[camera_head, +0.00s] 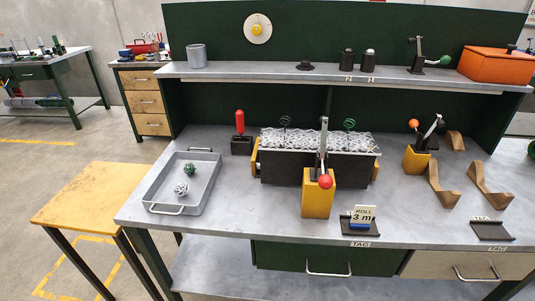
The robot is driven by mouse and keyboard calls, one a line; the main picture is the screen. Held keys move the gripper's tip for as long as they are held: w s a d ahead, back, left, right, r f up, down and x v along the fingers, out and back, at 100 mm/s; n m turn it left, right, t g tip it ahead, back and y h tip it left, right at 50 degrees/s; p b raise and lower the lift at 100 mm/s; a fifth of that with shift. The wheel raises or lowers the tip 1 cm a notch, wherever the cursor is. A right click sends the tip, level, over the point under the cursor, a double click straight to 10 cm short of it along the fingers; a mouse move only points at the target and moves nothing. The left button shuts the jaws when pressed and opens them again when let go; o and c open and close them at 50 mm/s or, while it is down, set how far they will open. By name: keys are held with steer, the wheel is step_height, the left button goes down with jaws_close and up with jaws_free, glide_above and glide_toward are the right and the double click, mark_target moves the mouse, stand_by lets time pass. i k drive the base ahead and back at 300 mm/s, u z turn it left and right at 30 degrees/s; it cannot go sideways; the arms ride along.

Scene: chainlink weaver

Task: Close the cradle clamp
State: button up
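A dark cradle (283,168) stands on the middle of the grey workbench, with a roll of wire chainlink mesh (305,142) lying along its top. Yellow pieces show at both of its ends. In front of it a toggle clamp on a yellow block (317,199) has a red ball knob (325,181) at its front and a metal bar standing upright. A second clamp, with an orange knob (413,123), is on a yellow block (416,160) to the right. Which one is the cradle clamp is not marked. My gripper is not in view.
A grey tray (207,195) with a green ball and a silver ball is at the left. Brown angled brackets (441,185) lie at the right. A "ROLL 3 m" sign (362,216) stands near the front edge. A shelf (300,74) runs behind. A yellow-topped table (95,195) is at left.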

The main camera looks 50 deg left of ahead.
mark_target(325, 182)
steer(key=u, duration=1.4)
steer(key=k, duration=0.55)
steer(key=u, duration=0.15)
